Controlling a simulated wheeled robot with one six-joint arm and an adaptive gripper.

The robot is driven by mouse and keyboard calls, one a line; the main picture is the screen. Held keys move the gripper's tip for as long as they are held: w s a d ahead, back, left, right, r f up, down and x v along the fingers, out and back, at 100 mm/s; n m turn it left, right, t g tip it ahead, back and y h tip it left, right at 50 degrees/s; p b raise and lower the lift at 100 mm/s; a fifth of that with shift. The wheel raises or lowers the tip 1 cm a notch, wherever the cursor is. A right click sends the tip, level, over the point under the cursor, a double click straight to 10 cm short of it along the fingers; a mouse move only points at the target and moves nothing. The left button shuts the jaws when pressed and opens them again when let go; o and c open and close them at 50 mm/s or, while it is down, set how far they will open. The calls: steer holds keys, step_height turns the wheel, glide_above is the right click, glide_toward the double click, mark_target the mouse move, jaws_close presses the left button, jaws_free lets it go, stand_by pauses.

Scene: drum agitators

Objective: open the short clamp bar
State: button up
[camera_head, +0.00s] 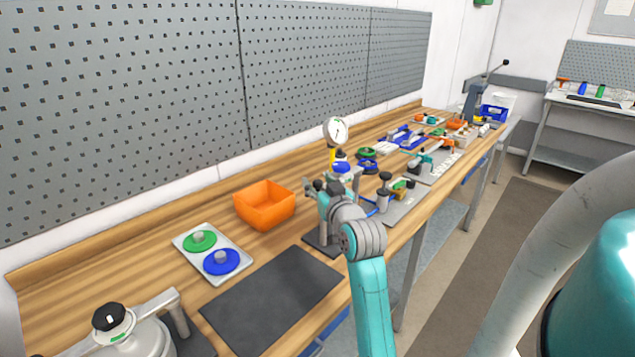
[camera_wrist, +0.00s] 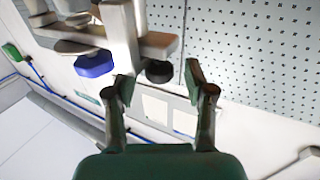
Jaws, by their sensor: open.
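In the wrist view a grey metal bar (camera_wrist: 157,43) ends near a black knob (camera_wrist: 159,71), beside a thicker upright grey piece (camera_wrist: 118,30) and a blue knob (camera_wrist: 95,64). This looks like the clamp bar, but I cannot tell if it is the short one. My gripper (camera_wrist: 158,82) is open, with the black knob between its fingertips in the picture; I cannot tell if they touch it. In the head view my gripper (camera_head: 318,187) is by a station with a blue cap (camera_head: 341,167); my wrist hides much of that station.
A dial gauge (camera_head: 337,131) stands behind the station. An orange bin (camera_head: 264,204), a plate with green and blue discs (camera_head: 213,252) and a dark mat (camera_head: 273,300) lie left on the wooden bench. Another device with a black knob (camera_head: 109,317) is at the front left.

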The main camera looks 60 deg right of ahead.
steer(key=shift+w+d, duration=0.35)
steer(key=shift+w, duration=0.05)
jaws_close()
steer(key=shift+w, duration=0.1)
